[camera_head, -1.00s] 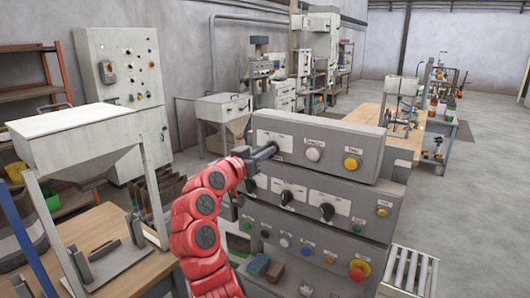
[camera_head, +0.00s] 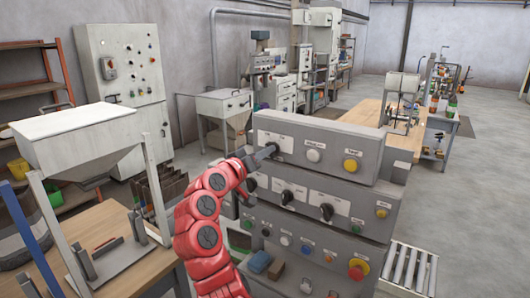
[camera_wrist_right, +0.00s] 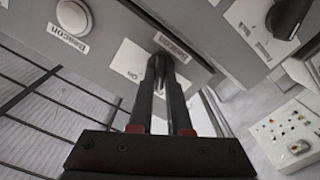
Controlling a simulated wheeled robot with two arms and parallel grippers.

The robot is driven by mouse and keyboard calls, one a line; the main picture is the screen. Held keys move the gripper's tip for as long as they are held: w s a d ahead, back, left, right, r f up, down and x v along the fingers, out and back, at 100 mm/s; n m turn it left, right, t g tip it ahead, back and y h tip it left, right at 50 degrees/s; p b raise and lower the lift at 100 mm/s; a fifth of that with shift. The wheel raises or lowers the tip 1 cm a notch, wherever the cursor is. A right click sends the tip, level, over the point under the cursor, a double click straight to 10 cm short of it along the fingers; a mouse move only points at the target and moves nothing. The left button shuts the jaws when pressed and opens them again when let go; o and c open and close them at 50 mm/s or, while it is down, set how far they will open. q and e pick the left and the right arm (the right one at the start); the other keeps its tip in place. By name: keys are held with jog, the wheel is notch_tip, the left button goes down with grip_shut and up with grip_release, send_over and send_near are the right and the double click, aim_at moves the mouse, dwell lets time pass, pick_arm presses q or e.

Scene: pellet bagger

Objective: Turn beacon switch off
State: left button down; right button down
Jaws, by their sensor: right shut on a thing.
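The grey panel's top box (camera_head: 330,172) carries a dark switch at its left, a round white button (camera_head: 313,155) in the middle and a yellow button (camera_head: 350,165) at the right. My right gripper (camera_head: 270,151) reaches the left switch. In the right wrist view its fingers (camera_wrist_right: 158,75) are shut on this dark switch (camera_wrist_right: 158,62), which is mostly hidden between them. A label beside the switch (camera_wrist_right: 172,46) is too blurred to read for sure. A neighbouring label (camera_wrist_right: 68,38) seems to read "Beacon". My left gripper is out of view.
Below are more boxes with black knobs (camera_head: 326,212) and a red mushroom button (camera_head: 358,268). A hopper stand (camera_head: 80,140) and wooden bench are at the left. A roller conveyor (camera_head: 410,270) is at the lower right. Open floor lies at the right.

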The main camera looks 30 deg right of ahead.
jog(key=c, duration=0.9)
grip_release()
jog(key=shift+o, duration=0.2)
jog(key=shift+a, duration=0.15)
jog(key=b+v, duration=0.4)
jog(key=v, duration=1.3)
jog(key=shift+s+a, duration=0.1)
